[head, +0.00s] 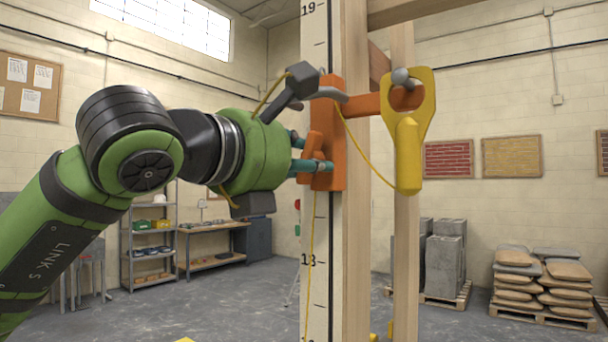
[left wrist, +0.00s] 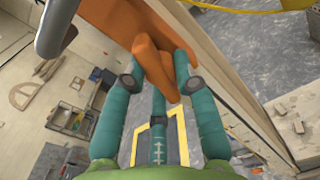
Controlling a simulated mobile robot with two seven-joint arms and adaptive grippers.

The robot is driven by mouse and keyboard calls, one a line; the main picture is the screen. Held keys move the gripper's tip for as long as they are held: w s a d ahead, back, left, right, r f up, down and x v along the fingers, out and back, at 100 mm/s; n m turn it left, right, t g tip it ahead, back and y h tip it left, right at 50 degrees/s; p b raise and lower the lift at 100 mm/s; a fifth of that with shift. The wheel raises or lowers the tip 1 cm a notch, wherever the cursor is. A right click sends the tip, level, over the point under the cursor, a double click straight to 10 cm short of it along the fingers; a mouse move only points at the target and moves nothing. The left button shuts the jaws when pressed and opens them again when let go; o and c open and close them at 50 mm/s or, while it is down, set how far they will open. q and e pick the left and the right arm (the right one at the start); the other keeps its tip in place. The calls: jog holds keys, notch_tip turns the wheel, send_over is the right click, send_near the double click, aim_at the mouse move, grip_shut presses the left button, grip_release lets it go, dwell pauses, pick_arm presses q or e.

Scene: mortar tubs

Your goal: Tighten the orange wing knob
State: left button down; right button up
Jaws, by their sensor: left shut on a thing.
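An orange clamp body (head: 330,125) sits on a tall measuring staff (head: 318,225) with printed numbers, against a wooden post. Its orange wing knob (head: 311,147) faces my left gripper (head: 312,154). The teal fingers are shut on the knob, with one finger above and one below in the head view. In the left wrist view the knob (left wrist: 155,62) stands between the fingertips of the gripper (left wrist: 158,82), and a third finger shows below it. Part of the knob is hidden by the fingers. My right gripper is not in view.
A yellow piece (head: 410,120) with a grey ball hangs on an orange arm right of the staff. A yellow cord (head: 364,150) loops between it and the clamp. A grey curved lever (head: 328,95) sits just above the fingers. Wooden posts (head: 405,245) stand close behind.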

pick_arm(q)
jog(key=m+b, duration=0.1)
jog(key=m, duration=0.2)
jog(key=shift+f, duration=0.1)
jog(key=m+b, duration=0.1)
jog(key=m, duration=0.2)
jog(key=shift+m, duration=0.3)
jog(key=m, duration=0.3)
jog(key=shift+r+m, duration=0.25)
jog(key=shift+m, duration=0.05)
jog(key=m, duration=0.4)
jog(key=shift+r, duration=0.15)
jog(key=shift+a, duration=0.1)
jog(key=c, duration=1.1)
grip_release()
jog(key=shift+o, duration=0.2)
